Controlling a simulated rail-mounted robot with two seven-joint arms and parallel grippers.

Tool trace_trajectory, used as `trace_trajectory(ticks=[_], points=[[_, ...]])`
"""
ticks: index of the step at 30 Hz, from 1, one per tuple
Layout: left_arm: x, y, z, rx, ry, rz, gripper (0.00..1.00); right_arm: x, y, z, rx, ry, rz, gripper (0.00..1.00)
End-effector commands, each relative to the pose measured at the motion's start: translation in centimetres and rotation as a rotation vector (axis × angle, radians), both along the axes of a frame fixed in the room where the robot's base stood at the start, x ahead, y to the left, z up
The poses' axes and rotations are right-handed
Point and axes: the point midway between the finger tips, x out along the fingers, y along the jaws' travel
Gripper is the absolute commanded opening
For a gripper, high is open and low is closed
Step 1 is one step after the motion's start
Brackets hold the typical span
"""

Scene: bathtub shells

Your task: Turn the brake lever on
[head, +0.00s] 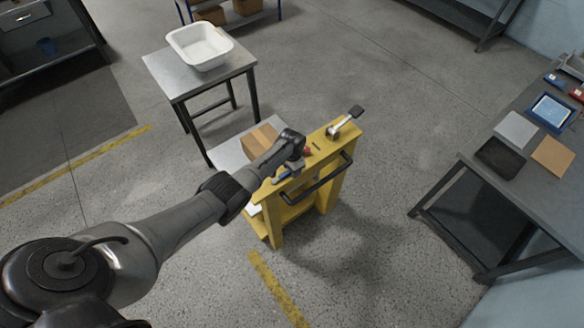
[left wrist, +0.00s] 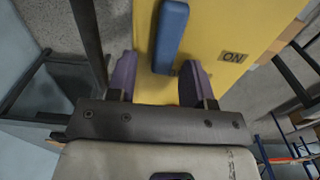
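The brake lever (left wrist: 170,38) is a blue bar on the yellow panel (left wrist: 222,25) of a cart. In the left wrist view its near end lies between the two purple fingers of my left gripper (left wrist: 158,82), with gaps on both sides. The gripper is open. An "ON" label (left wrist: 233,57) is on the panel, to the right of the lever. In the head view the yellow cart (head: 335,182) stands in the middle, and my left arm reaches over its top. My wrist partly hides the lever there, and the left fingertips are hard to make out. My right gripper is not in view.
Another lever with a black pad (head: 356,111) and a red knob (head: 307,151) are on the cart top. A dark handlebar (head: 322,185) runs along its side. A cardboard box (head: 258,140) sits behind. A white tub (head: 200,47) stands on a table. A workbench (head: 520,190) is at right.

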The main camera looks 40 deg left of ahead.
Motion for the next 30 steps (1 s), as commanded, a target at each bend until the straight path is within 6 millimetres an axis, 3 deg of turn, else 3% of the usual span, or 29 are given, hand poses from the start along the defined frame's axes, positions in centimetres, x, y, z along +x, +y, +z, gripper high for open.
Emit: trace_trajectory(ticks=[7,11,19,30], points=[[0.0,0.0,0.2,0.000,0.000,0.001,0.47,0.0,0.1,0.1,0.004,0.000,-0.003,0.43],[0.1,0.1,1.3,0.001,-0.003,0.001,0.47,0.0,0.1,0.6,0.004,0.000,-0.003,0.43],[0.0,0.1,6.0,0.002,-0.003,0.000,0.47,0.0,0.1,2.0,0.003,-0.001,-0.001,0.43],[0.0,0.1,12.0,0.001,-0.002,0.001,0.47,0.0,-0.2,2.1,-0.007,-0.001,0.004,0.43]])
